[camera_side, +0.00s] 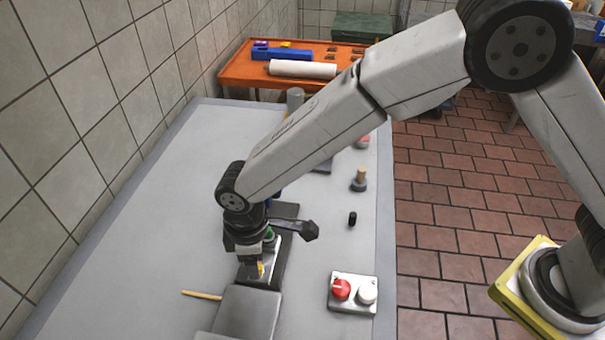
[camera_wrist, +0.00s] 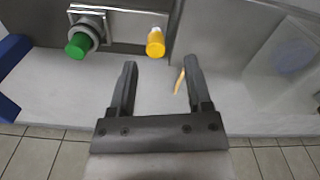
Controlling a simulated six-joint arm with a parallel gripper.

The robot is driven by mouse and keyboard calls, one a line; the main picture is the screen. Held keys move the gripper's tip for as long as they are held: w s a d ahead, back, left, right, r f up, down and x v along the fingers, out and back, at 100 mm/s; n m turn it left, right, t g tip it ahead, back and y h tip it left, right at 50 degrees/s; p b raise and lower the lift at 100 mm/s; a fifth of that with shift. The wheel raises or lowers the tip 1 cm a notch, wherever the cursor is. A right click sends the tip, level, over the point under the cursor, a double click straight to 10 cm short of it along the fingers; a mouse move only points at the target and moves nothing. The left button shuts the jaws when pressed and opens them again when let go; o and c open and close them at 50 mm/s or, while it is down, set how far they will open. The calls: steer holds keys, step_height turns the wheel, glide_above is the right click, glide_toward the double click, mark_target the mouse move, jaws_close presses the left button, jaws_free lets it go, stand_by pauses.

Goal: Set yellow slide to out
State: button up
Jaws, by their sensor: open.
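The yellow slide (camera_wrist: 156,42) is a small yellow knob on a grey metal fixture in the wrist view. It shows ahead of my gripper (camera_wrist: 158,70), roughly in line with the gap between the two fingers. The fingers are apart with nothing between them, and the slide appears beyond their tips, not held. In the side view a bit of the yellow slide (camera_side: 261,269) shows beside my gripper, which partly hides it. Whether a finger touches it cannot be told there.
A green knob (camera_wrist: 79,46) on a metal bracket is left of the slide. A thin yellow stick (camera_side: 202,295) lies on the table. A button box (camera_side: 353,309) with red and white buttons stands at right. A small black cylinder (camera_side: 352,219) stands behind it. The table's left side is clear.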

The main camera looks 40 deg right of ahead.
steer(key=shift+r, duration=2.4)
steer(key=d+r+m+t, duration=0.1)
steer(key=d+m, duration=0.2)
steer(key=d, duration=0.6)
steer(key=d+r+m, duration=0.2)
steer(key=d+m, duration=0.1)
steer(key=d, duration=0.7)
steer(key=s+d+m+t, duration=0.1)
steer(key=s+d+m, duration=0.5)
steer(key=d, duration=0.8)
steer(key=shift+s+f+t, duration=0.2)
steer(key=shift+s+t, duration=0.1)
steer(key=shift+s, duration=0.8)
